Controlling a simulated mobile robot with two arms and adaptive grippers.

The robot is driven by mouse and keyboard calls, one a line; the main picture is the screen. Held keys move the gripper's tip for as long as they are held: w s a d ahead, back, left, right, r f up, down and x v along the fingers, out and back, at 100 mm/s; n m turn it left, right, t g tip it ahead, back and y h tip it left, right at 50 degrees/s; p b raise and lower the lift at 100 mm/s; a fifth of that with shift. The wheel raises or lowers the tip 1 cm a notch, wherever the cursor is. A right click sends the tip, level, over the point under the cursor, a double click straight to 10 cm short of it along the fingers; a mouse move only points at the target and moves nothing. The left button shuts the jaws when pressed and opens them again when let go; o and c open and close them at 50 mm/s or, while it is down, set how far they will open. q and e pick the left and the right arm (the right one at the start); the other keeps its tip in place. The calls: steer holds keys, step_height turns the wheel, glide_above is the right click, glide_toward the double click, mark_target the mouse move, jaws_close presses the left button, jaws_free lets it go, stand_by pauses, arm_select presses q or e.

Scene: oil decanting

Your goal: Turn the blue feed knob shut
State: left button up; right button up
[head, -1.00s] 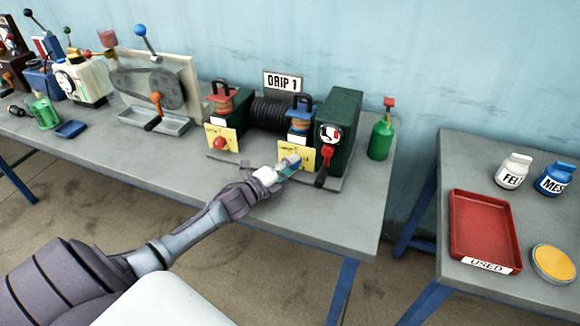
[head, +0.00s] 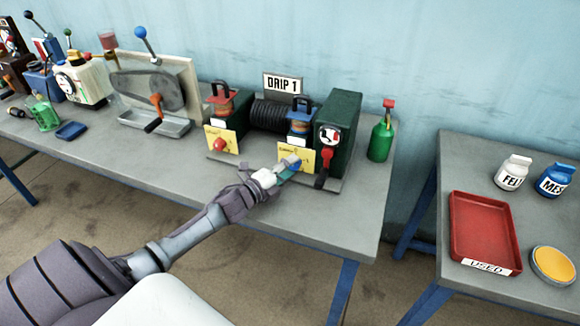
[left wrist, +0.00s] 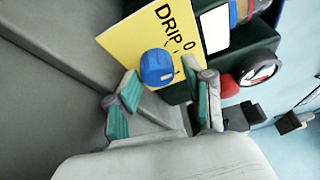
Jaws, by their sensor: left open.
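The blue knob (head: 293,161) sits on a yellow card (head: 307,157) on the front of the DRIP 1 machine, below a blue-banded cylinder (head: 299,124). My left gripper (head: 284,172) is open in front of it, coming from the lower left. In the left wrist view the blue knob (left wrist: 157,67) shows in the gap between the teal-padded fingers of my gripper (left wrist: 166,99), a little past their tips. The fingers do not look closed on it. The card reads DRIP and is partly hidden. My right gripper is not in view.
A red knob (head: 219,145) is on the machine's left card. A red lever (head: 327,160) hangs below the gauge, just right of the blue knob. A green bottle (head: 380,141) stands at the right end. The bench front (head: 340,220) is clear.

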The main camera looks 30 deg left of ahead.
arm_select(q)
steer(key=s, duration=0.4)
steer(key=s+a, duration=0.1)
steer(key=s, duration=0.1)
steer(key=shift+s, duration=0.1)
steer(key=shift+s+a+r, duration=0.1)
steer(key=shift+s+r, duration=0.15)
steer(key=shift+s, duration=0.4)
